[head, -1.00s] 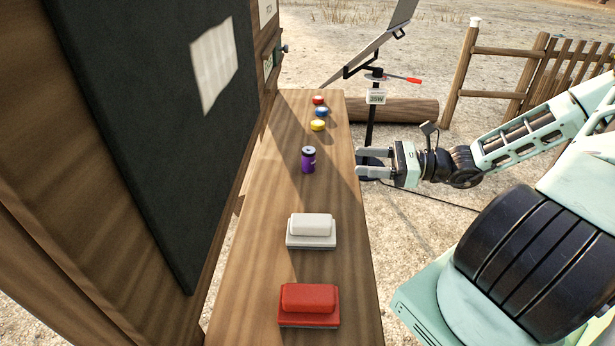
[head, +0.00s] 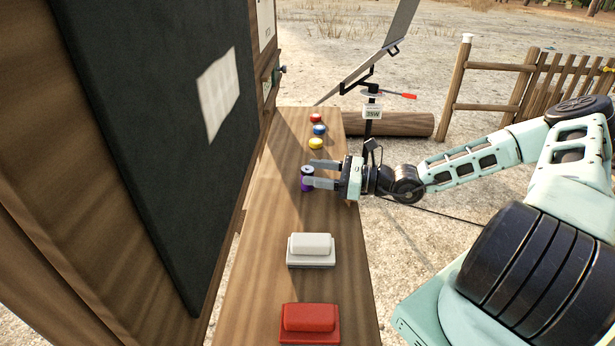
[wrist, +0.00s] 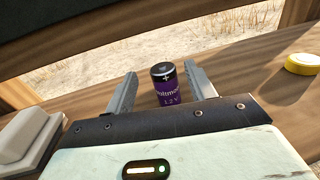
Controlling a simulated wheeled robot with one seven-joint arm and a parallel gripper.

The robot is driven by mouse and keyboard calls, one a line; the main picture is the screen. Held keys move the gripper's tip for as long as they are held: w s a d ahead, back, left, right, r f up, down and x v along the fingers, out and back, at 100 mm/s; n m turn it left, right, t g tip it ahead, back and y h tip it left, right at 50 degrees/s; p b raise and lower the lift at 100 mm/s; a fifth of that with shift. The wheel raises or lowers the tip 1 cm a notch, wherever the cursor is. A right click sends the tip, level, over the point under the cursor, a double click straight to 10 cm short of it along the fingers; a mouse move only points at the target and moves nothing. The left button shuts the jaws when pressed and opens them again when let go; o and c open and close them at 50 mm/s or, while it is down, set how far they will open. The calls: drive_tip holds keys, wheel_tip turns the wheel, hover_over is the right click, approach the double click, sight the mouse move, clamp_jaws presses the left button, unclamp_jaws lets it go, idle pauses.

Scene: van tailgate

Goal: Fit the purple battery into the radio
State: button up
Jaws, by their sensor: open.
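The purple battery (head: 307,180) stands upright on the wooden tailgate shelf. It has a black top with a plus sign and white lettering in the wrist view (wrist: 166,86). My gripper (head: 312,173) is open, its fingers pointing left at the battery. In the wrist view the gripper fingers (wrist: 157,88) stand on either side of the battery, which is between or just beyond their tips. I cannot tell whether they touch it. No radio is clearly recognisable in these views.
On the tailgate shelf (head: 262,245) are a white block on a base (head: 311,249) and a red block on a base (head: 310,320) nearer me. Yellow (head: 316,144), blue (head: 320,129) and red (head: 316,118) round items stand farther back. A dark panel (head: 150,130) rises on the left.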

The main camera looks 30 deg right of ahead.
drive_tip(key=p+x, duration=0.1)
drive_tip(key=x, duration=0.3)
drive_tip(key=shift+w+a+f, duration=0.15)
drive_tip(key=shift+w, duration=0.3)
clamp_jaws()
